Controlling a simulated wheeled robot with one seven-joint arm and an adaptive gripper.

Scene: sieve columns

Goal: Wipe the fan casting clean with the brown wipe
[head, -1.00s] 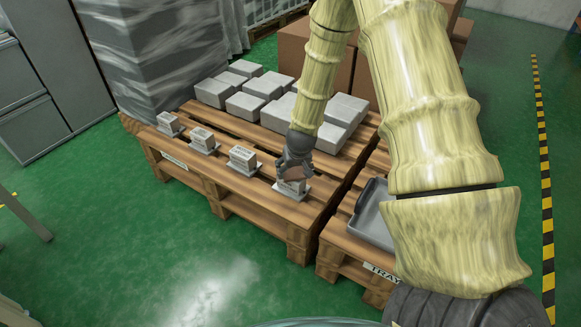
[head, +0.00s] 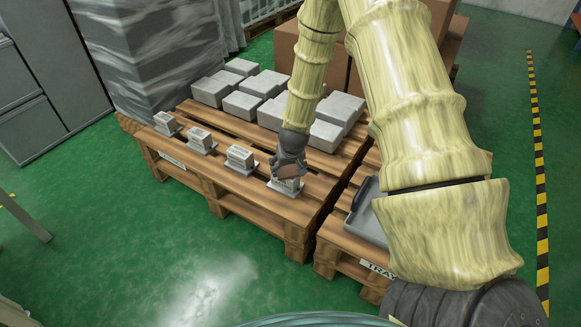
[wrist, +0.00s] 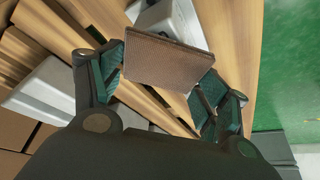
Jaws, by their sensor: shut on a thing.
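My gripper (head: 287,165) is shut on the brown wipe (wrist: 168,62), a flat ribbed brown pad held between the two fingers in the wrist view. The wipe and fingers partly hide that casting. A pale grey part (wrist: 160,14) shows behind the wipe in the wrist view. I cannot read the castings' labels or tell whether the wipe touches the surface.
Other labelled castings stand to the left, one (head: 241,159) nearest. Several grey blocks (head: 243,104) sit behind on the wooden pallet (head: 240,205). A grey tray (head: 368,215) lies on the pallet at right, partly behind my arm. Green floor in front is clear.

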